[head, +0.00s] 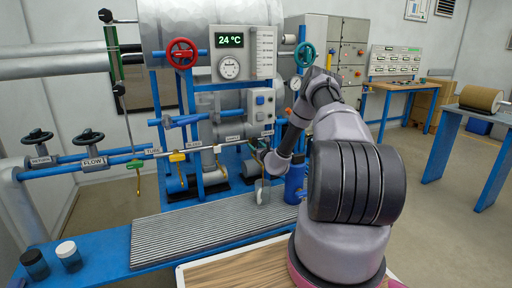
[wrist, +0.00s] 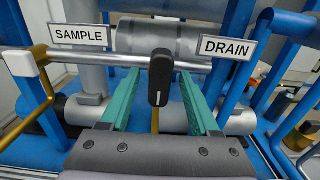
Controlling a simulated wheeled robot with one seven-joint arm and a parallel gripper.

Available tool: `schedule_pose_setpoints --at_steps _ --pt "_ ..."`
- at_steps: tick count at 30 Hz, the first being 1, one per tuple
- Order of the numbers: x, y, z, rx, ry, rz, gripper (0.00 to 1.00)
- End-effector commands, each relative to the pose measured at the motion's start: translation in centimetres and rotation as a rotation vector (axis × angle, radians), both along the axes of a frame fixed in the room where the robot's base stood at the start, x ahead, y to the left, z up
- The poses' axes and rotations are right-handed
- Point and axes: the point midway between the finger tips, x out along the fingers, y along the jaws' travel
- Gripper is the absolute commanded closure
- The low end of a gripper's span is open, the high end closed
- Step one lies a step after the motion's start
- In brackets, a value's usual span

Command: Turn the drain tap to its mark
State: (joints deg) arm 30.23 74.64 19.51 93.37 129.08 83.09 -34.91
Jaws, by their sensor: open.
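The drain tap's black handle (wrist: 160,75) stands upright in the wrist view, with a short white line near its lower end. It sits on a silver pipe beside the DRAIN label (wrist: 228,47). My gripper (wrist: 160,90) is open, with one teal finger on each side of the handle and visible gaps between. In the head view my gripper (head: 259,152) is at the pipe row, below the DRAIN label (head: 268,133); my arm comes in from the right. The tap is too small to make out there. I cannot make out its target mark.
The SAMPLE label (wrist: 80,38) and a brass tap with a white end (wrist: 20,63) are to the left. Blue posts stand close on the right. In the head view, a clear beaker (head: 262,191) stands below the gripper, and a ribbed grey tray (head: 195,238) lies in front.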

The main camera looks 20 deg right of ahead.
Motion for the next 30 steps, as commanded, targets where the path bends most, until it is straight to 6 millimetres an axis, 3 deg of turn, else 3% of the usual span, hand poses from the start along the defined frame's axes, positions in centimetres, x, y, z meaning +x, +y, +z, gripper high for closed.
schedule_pose_setpoints --at_steps 2,3,7,8,20,30 --pt "-0.02 0.00 -0.01 0.000 0.000 0.000 0.38" --pt "-0.02 0.00 0.00 0.000 0.000 0.000 0.45" --pt "-0.03 -0.01 0.00 0.000 0.000 0.000 0.95" --pt "-0.03 -0.01 0.00 0.000 0.000 0.000 1.00" --pt "-0.06 -0.06 -0.02 0.055 0.002 0.000 1.00" --pt "-0.08 -0.07 -0.06 0.299 0.011 -0.001 1.00"
